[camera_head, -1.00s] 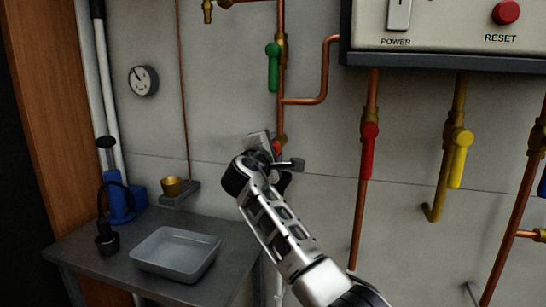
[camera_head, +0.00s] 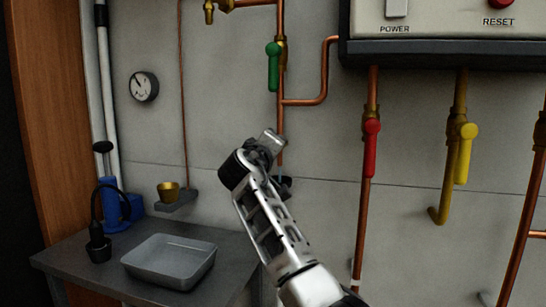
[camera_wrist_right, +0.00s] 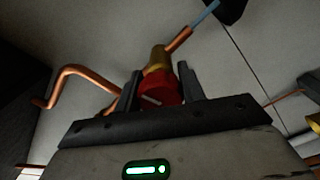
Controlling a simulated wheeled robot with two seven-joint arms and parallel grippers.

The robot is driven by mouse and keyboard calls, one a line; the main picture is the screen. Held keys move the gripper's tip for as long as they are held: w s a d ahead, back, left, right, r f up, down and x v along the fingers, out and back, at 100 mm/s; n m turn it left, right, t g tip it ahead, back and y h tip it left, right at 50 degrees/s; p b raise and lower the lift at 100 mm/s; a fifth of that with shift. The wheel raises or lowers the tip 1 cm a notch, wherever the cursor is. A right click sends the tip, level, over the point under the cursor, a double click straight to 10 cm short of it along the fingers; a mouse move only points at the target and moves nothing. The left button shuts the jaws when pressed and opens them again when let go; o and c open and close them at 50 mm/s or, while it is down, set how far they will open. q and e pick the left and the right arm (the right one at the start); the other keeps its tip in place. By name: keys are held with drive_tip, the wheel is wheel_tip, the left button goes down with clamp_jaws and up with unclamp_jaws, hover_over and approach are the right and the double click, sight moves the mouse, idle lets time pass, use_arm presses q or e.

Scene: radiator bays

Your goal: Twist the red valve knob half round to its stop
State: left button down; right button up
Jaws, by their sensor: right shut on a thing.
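The red valve knob (camera_wrist_right: 163,94) shows in the right wrist view, between the two fingers of my right gripper (camera_wrist_right: 159,84). The fingers are shut on its sides. A short pale line shows on the knob's face. The knob sits on a brass valve body (camera_wrist_right: 157,60) joined to a copper pipe. In the head view my right gripper (camera_head: 268,150) is at the wall, below the pipe with the green lever, and hides the knob. My left gripper is not in view.
A green lever (camera_head: 273,68) is above my right gripper. A red lever (camera_head: 371,147) and a yellow lever (camera_head: 464,152) hang to its right, under the control box (camera_head: 440,48).

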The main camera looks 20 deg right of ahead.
drive_tip(key=shift+f+m+b, duration=0.1)
drive_tip(key=shift+m+b, duration=0.25)
drive_tip(key=shift+m, duration=0.45)
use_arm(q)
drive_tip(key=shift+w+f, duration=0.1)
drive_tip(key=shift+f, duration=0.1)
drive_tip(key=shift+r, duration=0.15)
use_arm(e)
drive_tip(key=shift+m, duration=0.3)
drive_tip(key=o, duration=1)
drive_tip(key=shift+c, duration=0.2)
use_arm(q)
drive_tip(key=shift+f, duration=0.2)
use_arm(e)
drive_tip(key=shift+a, duration=0.1)
use_arm(q)
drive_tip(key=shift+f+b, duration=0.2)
drive_tip(key=shift+b, duration=0.9)
use_arm(e)
drive_tip(key=v, duration=1.6)
